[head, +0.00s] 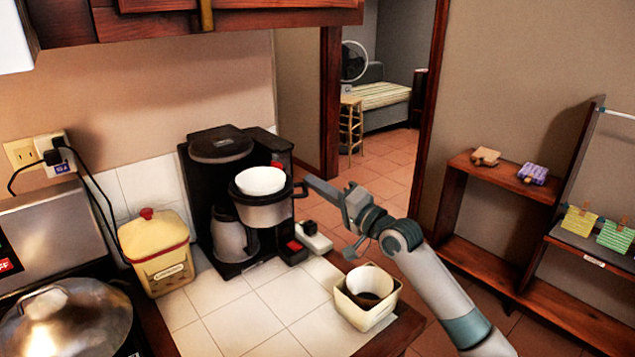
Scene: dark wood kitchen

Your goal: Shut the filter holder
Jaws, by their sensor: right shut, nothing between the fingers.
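A black coffee maker (229,157) stands on the white tiled counter against the wall. Its filter holder (264,214), with a white filter (261,181) in it, is swung out toward the front right of the machine. A carafe (229,238) sits in the machine, partly behind the filter holder. My left gripper is not in view.
A yellow canister (156,252) stands left of the coffee maker, and a lidded pot (66,325) is at the lower left. A square cream container (367,297) stands at the counter's right corner under my right arm. A power strip (314,238) lies behind it. The front middle tiles are clear.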

